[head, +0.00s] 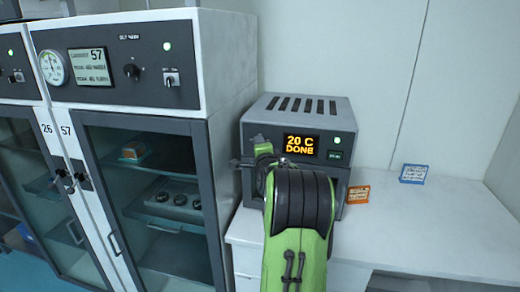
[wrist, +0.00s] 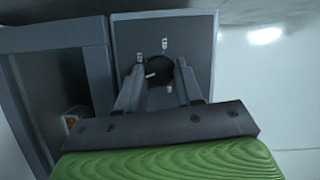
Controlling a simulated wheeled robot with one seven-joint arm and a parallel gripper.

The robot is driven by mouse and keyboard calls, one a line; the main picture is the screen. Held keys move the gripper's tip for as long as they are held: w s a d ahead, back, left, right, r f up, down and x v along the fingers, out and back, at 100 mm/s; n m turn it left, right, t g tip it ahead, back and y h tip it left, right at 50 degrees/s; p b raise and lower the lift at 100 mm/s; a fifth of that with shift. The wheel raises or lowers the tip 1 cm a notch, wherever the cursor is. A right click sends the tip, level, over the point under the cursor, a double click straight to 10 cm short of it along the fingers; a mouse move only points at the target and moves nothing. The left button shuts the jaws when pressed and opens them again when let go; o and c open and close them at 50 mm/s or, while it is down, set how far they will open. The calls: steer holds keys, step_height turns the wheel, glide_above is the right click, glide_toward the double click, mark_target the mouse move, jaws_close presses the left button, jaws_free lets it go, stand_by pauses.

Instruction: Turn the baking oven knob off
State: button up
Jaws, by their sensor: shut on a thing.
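The baking oven (head: 297,112) is a small grey box with a slotted top, standing on the white bench. Its display (head: 299,145) reads "20 C DONE" in amber. In the wrist view a round black knob (wrist: 158,72) with a pale pointer mark sits on a grey panel (wrist: 190,30) with small white labels around it. My gripper (wrist: 160,66) has one finger on each side of the knob and is shut on it. In the head view my green arm hides the knob and the lower left of the oven front.
A tall white and grey cabinet (head: 234,60) with glass doors stands close on the left. An orange card (head: 358,194) and a blue card (head: 413,173) stand on the bench (head: 440,225) to the right. The bench is otherwise clear there.

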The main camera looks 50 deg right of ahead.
steer(key=shift+w+a+n+g+h+p, duration=0.2)
steer(key=shift+n+g+h+p, duration=1.4)
steer(key=shift+n, duration=2.35)
steer(key=shift+w+a+n+g+h+p, duration=0.1)
steer(key=shift+w+n+g+p, duration=0.55)
steer(key=shift+n+g, duration=2.6)
steer(key=shift+s+a+n+g+h+p, duration=0.1)
steer(key=shift+n+g+h+p, duration=1.05)
steer(key=shift+n, duration=3.45)
steer(key=shift+f+y+p, duration=0.1)
steer(key=shift+y+p, duration=0.15)
steer(key=shift+p, duration=0.2)
steer(key=o, duration=1)
steer(key=shift+o, duration=0.2)
